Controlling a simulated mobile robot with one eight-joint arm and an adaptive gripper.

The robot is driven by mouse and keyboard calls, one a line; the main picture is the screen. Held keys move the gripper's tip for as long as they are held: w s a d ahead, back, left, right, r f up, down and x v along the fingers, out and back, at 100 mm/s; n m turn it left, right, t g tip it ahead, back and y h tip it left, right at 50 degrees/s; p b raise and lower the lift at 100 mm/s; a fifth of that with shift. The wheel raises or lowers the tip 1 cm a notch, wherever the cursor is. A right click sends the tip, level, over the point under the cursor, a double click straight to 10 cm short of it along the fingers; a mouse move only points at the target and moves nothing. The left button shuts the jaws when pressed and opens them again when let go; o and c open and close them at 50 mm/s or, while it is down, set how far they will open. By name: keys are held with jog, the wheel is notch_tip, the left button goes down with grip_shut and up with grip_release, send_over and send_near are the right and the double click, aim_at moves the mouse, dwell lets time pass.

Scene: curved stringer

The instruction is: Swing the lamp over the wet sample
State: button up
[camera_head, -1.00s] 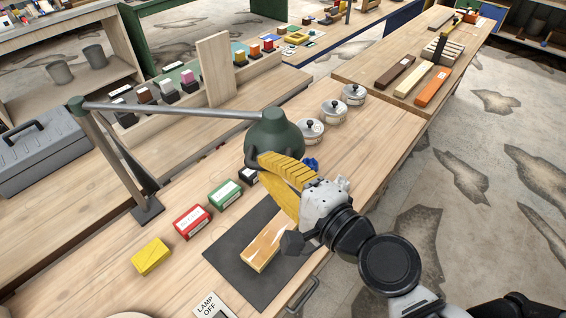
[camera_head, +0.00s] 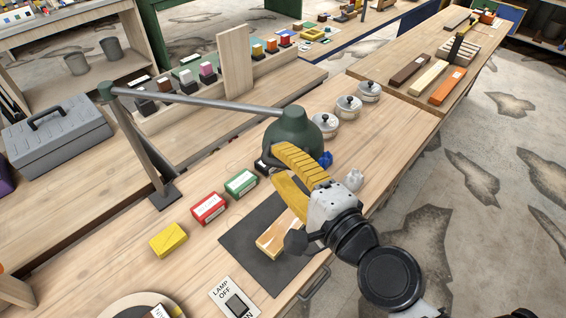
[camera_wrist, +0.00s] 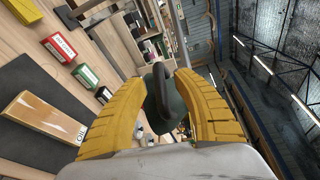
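The lamp has a dark green shade (camera_head: 294,128) on a long grey arm, which runs left to a post (camera_head: 145,150) with a dark base. My gripper (camera_head: 278,164) has yellow fingers and is at the near side of the shade. In the wrist view the fingers (camera_wrist: 160,78) are apart, with the lamp's dark handle (camera_wrist: 158,76) in the gap between them; contact cannot be made out. The sample, a light wood block (camera_head: 270,243) with a pale glossy patch, lies on the dark mat (camera_head: 248,258), partly behind my gripper. Its label reads "OIL" in the wrist view (camera_wrist: 42,112).
Yellow (camera_head: 168,240), red (camera_head: 208,208) and green (camera_head: 241,183) boxes stand in a row left of the mat. A lamp switch (camera_head: 236,303) is at the front. Several lidded jars (camera_head: 349,108) stand behind the shade. A grey toolbox (camera_head: 55,135) is at left.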

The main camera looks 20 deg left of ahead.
jog(key=shift+r, duration=0.1)
jog(key=shift+r, duration=0.5)
jog(key=o, duration=0.9)
notch_tip(320, 180, up, 5)
jog(key=shift+w+f, duration=0.1)
jog(key=shift+f, duration=0.05)
notch_tip(320, 180, up, 3)
jog(key=shift+d+r, duration=0.15)
jog(key=shift+r, duration=0.05)
jog(key=c, duration=0.9)
jog(key=shift+r, duration=0.45)
